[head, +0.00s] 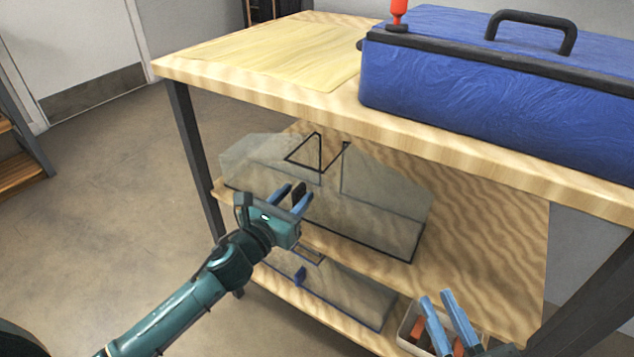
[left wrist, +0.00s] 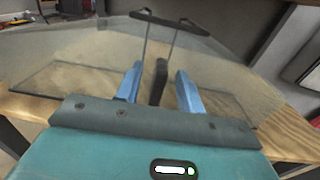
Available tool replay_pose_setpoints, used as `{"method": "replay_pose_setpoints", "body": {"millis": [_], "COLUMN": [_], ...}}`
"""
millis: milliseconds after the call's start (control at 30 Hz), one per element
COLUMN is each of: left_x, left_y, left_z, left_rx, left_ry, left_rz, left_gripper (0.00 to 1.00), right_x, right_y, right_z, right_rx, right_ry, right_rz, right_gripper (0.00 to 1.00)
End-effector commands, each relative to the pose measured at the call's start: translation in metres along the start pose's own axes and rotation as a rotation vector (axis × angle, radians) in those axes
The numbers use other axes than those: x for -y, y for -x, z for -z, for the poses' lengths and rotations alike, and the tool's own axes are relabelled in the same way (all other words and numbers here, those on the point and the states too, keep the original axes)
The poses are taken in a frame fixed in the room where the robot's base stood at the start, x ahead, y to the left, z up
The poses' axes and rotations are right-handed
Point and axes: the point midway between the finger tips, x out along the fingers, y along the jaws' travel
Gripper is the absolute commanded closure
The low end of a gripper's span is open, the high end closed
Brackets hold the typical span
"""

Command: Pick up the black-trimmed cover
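The black-trimmed cover (head: 385,205) is a clear, slope-sided cover with a dark lower edge and a dark notch outline on top. It sits on the middle shelf in the head view. It also fills the upper part of the left wrist view (left wrist: 80,48). My left gripper (head: 291,191) is at its near long side, fingers open. A dark upright handle (left wrist: 158,80) stands between the fingers, with gaps visible on both sides. My right gripper (head: 446,308) is open and empty at the lower right, over a small bin.
A blue-trimmed clear cover (head: 345,297) lies on the bottom shelf, beside the bin (head: 404,335) with orange things. The wooden tabletop (head: 260,60) overhangs the cover and carries a blue case (head: 480,90). A dark table leg (head: 188,130) stands at left. Open floor lies to the left.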

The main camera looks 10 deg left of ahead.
Motion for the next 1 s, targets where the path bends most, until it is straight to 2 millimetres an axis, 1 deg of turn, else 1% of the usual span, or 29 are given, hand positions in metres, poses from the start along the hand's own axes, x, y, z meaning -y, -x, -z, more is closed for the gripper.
{"method": "replay_pose_setpoints", "body": {"millis": [33,100,333,367,800,1000], "left_x": [0.0003,0.0004,0.0005,0.0005,0.0005,0.0005], "left_y": [-0.0058,-0.0095,-0.0105,-0.0105,-0.0102,-0.0103], "left_z": [0.0011,0.0009,0.0003,0.0003,0.0004,0.0000], "left_rx": [0.001,0.000,-0.001,-0.001,0.000,0.000], "left_ry": [0.000,0.000,0.000,0.000,0.001,0.001], "left_rz": [0.001,0.001,0.001,0.001,0.001,0.001], "left_gripper": [0.62,0.62,0.62,0.63,0.99,1.00], "right_x": [0.0005,0.0009,0.0019,0.0019,0.0017,0.0014], "right_y": [-0.0001,-0.0005,-0.0012,-0.0012,-0.0014,-0.0015], "right_z": [-0.0011,0.0000,0.0023,0.0024,0.0029,0.0030], "right_rx": [-0.002,-0.005,-0.009,-0.009,-0.012,-0.012], "right_ry": [-0.003,-0.006,-0.010,-0.010,-0.009,-0.008], "right_rz": [0.001,0.002,0.005,0.006,0.006,0.005], "right_gripper": [0.83,0.83,0.83,0.83,0.83,0.83]}}
